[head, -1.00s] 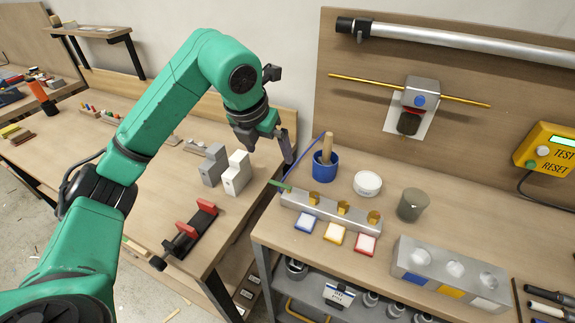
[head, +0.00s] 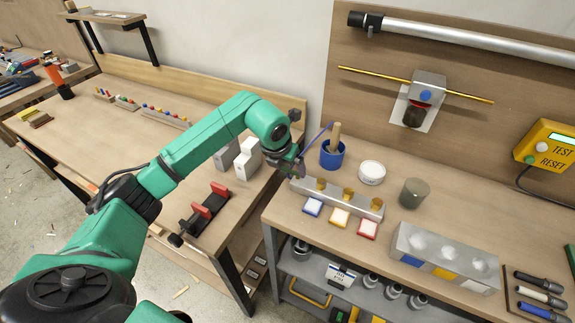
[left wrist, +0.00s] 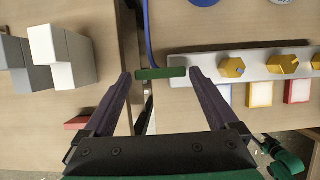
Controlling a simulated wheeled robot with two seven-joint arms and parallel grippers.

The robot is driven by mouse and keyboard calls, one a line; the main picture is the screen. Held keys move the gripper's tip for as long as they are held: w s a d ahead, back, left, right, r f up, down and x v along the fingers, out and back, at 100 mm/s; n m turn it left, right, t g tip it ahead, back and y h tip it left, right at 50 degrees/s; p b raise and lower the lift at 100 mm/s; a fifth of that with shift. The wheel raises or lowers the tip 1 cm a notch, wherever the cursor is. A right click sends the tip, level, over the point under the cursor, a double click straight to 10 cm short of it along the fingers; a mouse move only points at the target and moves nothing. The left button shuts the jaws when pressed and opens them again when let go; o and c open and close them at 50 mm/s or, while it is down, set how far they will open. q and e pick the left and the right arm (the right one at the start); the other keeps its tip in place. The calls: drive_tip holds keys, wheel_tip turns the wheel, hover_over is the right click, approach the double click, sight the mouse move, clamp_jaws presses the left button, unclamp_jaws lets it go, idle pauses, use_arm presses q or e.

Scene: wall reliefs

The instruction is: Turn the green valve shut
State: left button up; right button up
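The green valve shows in the left wrist view as a short green bar handle (left wrist: 160,73), lying crosswise by the left end of a pale metal block (left wrist: 212,66). A blue tube (left wrist: 149,32) runs up from it. My left gripper (left wrist: 161,74) is open, with one dark fingertip beyond each end of the handle. A narrow gap seems to remain on both sides. In the head view my left gripper (head: 297,168) is at the left end of the metal block (head: 336,197) and hides most of the handle. My right gripper is out of view.
The block carries yellow knobs (head: 348,194) with coloured pads in front. A blue cup (head: 332,155), white tub (head: 372,172) and grey cup (head: 413,193) stand behind and right. Grey and white blocks (head: 247,158) stand on the left table, across a gap.

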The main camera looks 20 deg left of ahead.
use_arm(q)
drive_tip(key=c, duration=0.8)
drive_tip(key=shift+c, duration=0.2)
drive_tip(key=n+b, duration=0.1)
drive_tip(key=n, duration=0.1)
drive_tip(key=n+y+b, duration=0.1)
drive_tip(key=s+d+n+y+b, duration=0.1)
drive_tip(key=n, duration=0.1)
drive_tip(key=shift+n, duration=0.3)
drive_tip(key=n, duration=0.1)
drive_tip(key=n+g+y+b, duration=0.1)
drive_tip(key=n, duration=0.1)
drive_tip(key=d+n, duration=0.1)
drive_tip(key=shift+s+n+y+b, duration=0.3)
drive_tip(key=shift+b, duration=0.1)
drive_tip(key=n, duration=0.1)
drive_tip(key=n+g, duration=0.1)
drive_tip(key=shift+s+d+r+n+y, duration=0.1)
drive_tip(key=shift+d+r+n+y, duration=0.1)
drive_tip(key=shift+d+n+y, duration=0.1)
drive_tip(key=n+p, duration=0.1)
drive_tip(key=n+g+p, duration=0.1)
drive_tip(key=n, duration=0.1)
drive_tip(key=shift+d+g, duration=0.3)
drive_tip(key=shift+d+f+n+g+p, duration=0.1)
drive_tip(key=shift+d+n+g+p, duration=0.1)
drive_tip(key=shift+n, duration=0.35)
drive_tip(key=shift+d+n+g+p, duration=0.1)
drive_tip(key=shift+n+p, duration=0.05)
drive_tip(key=shift+n, duration=0.4)
